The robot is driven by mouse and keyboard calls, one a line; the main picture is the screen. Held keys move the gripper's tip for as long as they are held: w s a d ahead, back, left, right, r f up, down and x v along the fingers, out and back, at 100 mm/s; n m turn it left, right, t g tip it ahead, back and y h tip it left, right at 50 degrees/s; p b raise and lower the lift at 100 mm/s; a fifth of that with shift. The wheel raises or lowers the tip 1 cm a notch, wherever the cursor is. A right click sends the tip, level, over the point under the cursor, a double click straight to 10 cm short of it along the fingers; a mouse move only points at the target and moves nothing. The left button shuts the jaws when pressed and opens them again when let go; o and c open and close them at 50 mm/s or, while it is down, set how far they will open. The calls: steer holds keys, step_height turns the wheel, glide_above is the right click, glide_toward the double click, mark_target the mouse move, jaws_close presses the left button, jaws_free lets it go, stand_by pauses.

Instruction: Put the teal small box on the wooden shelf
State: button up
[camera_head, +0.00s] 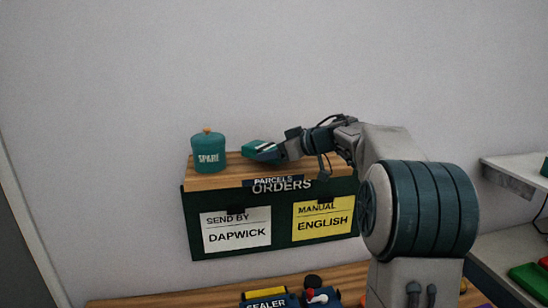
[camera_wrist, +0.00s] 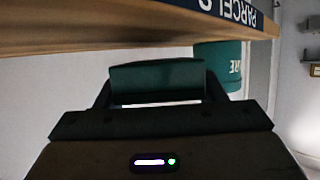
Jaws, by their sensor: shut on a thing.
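The teal small box (camera_head: 257,147) is between the fingers of my gripper (camera_head: 268,153), which is shut on it. The box is over the wooden shelf (camera_head: 232,178), to the right of a teal canister. The wrist view is upside down. It shows the box (camera_wrist: 157,77) between the fingertips of my gripper (camera_wrist: 158,92) and the shelf's wooden surface (camera_wrist: 100,38) along the top. A strip of wall shows between box and shelf there, so the box looks a little above the surface. My gripper partly hides the box in the head view.
The teal canister (camera_head: 208,152) marked SPARE stands at the shelf's left end; it also shows in the wrist view (camera_wrist: 220,62). A dark board (camera_head: 282,232) with white and yellow signs is below the shelf. A lower wooden surface (camera_head: 200,299) holds a box marked SEALER (camera_head: 268,299).

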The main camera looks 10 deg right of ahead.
steer(key=shift+f, duration=0.8)
steer(key=shift+f, duration=0.15)
steer(key=o, duration=1.1)
